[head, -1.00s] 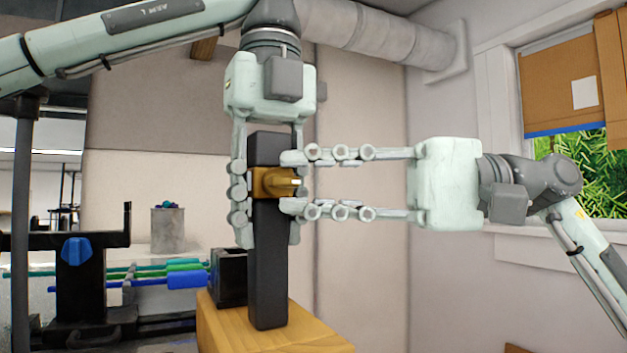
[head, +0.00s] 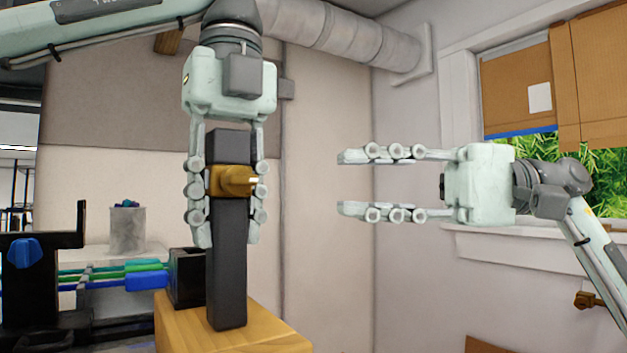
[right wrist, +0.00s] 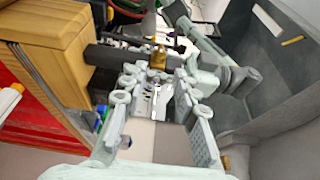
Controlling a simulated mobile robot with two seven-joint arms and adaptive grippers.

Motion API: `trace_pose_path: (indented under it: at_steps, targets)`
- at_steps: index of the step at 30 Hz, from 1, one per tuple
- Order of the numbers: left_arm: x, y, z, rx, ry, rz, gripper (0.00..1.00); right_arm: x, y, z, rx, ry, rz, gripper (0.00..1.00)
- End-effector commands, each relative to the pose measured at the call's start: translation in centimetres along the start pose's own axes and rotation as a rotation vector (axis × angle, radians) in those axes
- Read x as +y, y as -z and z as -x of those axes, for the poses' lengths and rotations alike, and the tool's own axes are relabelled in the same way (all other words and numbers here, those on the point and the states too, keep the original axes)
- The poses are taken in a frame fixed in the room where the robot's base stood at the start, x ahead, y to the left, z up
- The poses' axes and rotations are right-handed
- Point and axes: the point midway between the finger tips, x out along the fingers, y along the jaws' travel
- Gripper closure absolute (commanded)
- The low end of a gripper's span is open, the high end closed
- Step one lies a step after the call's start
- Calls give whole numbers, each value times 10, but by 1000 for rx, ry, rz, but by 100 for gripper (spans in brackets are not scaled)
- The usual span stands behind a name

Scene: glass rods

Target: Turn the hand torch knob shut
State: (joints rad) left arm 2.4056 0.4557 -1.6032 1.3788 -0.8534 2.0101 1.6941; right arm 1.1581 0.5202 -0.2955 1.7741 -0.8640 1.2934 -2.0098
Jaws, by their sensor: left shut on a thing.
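The hand torch is a dark upright bar (head: 227,270) with a brass band and a brass knob (head: 236,181) sticking out to the right. My left gripper (head: 226,220) comes down from above and is shut on the torch, one finger on each side of it. My right gripper (head: 340,184) is open and empty to the right of the knob, with a clear gap between its fingertips and the knob. In the right wrist view the brass knob (right wrist: 158,58) shows beyond the open fingers, and the torch bar (right wrist: 118,57) lies across the picture.
A wooden block (head: 240,338) is under the torch, with a small black box (head: 187,278) beside it. Blue and green rods (head: 110,278) lie on a black stand at left. A grey pot (head: 128,230) stands behind. Free air is around my right gripper.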

Motion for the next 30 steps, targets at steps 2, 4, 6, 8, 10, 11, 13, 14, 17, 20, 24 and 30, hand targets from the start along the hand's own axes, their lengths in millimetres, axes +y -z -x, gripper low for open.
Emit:
trace_pose_path:
  at_steps: [2, 4, 6, 8, 10, 11, 13, 14, 17, 20, 24, 30]
  targets:
    - [0, 0, 0, 0, 1, 0, 100, 0, 1, 13, 3, 1, -2, 71]
    - [0, 0, 0, 0, 1, 0, 100, 0, 1, 20, 2, -1, -1, 71]
    - [0, 0, 0, 0, 1, 0, 100, 0, 0, 24, 1, 1, -1, 71]
    - [0, 0, 0, 0, 1, 0, 100, 0, 0, 26, 0, 1, -1, 71]
    - [0, 0, 0, 0, 1, 0, 100, 0, 0, 27, -1, 0, -1, 71]
    - [0, 0, 0, 0, 1, 0, 100, 0, 0, 27, -1, 0, 0, 71]
    - [0, 0, 0, 0, 1, 0, 100, 0, 0, 27, -1, 0, 0, 71]
    - [0, 0, 0, 0, 1, 0, 100, 0, 0, 27, -1, 0, 0, 71]
    - [0, 0, 0, 0, 1, 0, 62, 0, 0, 27, 0, 0, 0, 71]
    - [0, 0, 0, 0, 1, 0, 50, 0, 0, 27, 0, 0, 0, 71]
    - [0, 0, 0, 0, 1, 0, 44, 0, 0, 27, 0, 0, 0, 71]
    - [0, 0, 1, 0, 0, 0, 44, 0, 0, 27, 0, 0, 0, 71]
